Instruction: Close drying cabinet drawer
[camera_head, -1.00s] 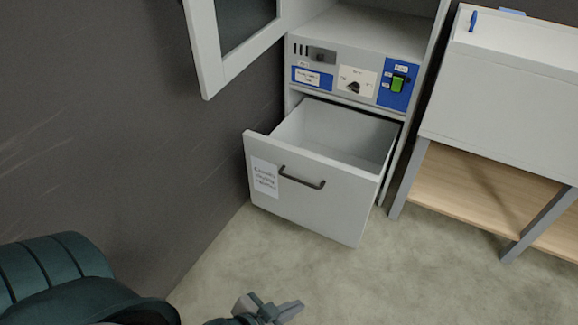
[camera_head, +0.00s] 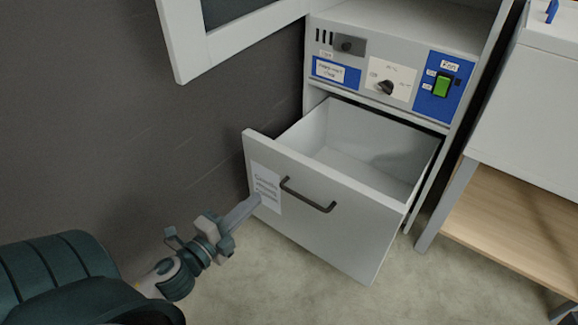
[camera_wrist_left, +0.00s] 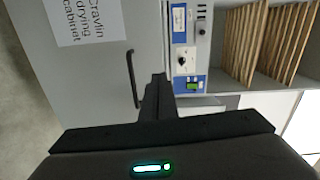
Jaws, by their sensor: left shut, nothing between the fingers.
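The drying cabinet drawer (camera_head: 318,215) is pulled out and open, its inside empty. Its grey front has a dark bar handle (camera_head: 307,196) and a paper label. It also shows in the left wrist view, with the handle (camera_wrist_left: 133,79) beside my fingers. My left gripper (camera_head: 256,200) is shut and empty, its fingertips at or just in front of the label on the left part of the drawer front. I cannot tell whether they touch it. My right gripper is not in view.
The control panel (camera_head: 385,86) with a green switch is above the drawer. The cabinet's upper door (camera_head: 180,50) hangs open at the left, near a dark wall. A white unit with a wooden shelf (camera_head: 520,235) stands at the right. Floor before the drawer is clear.

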